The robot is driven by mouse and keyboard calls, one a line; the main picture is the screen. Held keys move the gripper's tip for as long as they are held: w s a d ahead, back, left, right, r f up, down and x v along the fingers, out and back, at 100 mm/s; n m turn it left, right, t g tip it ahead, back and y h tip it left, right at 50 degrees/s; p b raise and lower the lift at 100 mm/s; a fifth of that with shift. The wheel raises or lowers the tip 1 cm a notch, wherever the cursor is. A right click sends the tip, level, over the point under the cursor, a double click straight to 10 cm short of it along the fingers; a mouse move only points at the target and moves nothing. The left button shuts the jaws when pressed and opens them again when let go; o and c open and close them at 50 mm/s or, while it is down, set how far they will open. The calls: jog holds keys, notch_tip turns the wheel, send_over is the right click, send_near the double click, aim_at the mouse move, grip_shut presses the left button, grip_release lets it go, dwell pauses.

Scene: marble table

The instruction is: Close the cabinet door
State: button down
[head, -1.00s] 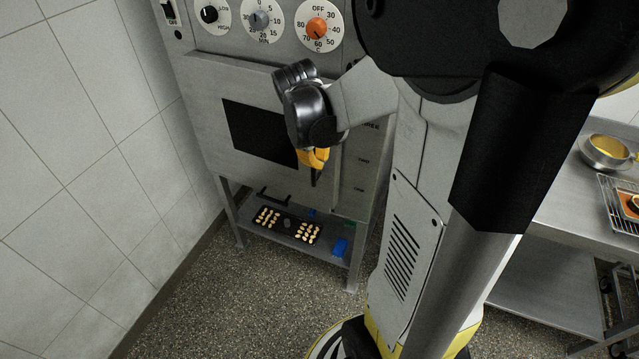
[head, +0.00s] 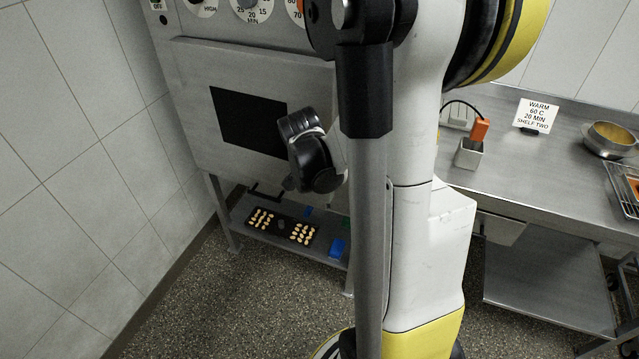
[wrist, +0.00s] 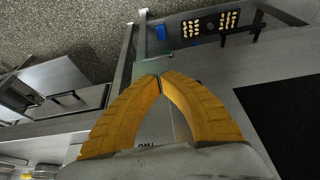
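The grey cabinet door (head: 200,110) with its dark window (head: 248,121) is at the upper left of the head view. It looks about flush with the cabinet front, but my arm hides its right edge. In the wrist view the dark window (wrist: 285,110) is at the right. My gripper (wrist: 160,77) has its two yellow fingers together at the tips, with nothing visible between them. The fingertips are by the cabinet's front near a grey frame edge; I cannot tell if they touch. In the head view my wrist is in front of the door's right side, and the fingers are hidden.
Below the cabinet, a shelf holds a dark tray of small pale pieces (head: 301,234) and a blue item (head: 337,248). A tiled wall (head: 60,150) stands left. A steel counter (head: 535,160) at right carries a sign (head: 535,115) and a bowl (head: 609,140).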

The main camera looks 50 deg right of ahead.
jog(key=w+d+f+b, duration=0.2)
jog(key=d+f, duration=0.1)
jog(key=d, duration=0.2)
jog(key=shift+f+b, duration=0.35)
jog(key=shift+f, duration=0.05)
jog(key=shift+d, duration=0.1)
jog(key=shift+w+d, duration=0.25)
jog(key=shift+d, duration=0.85)
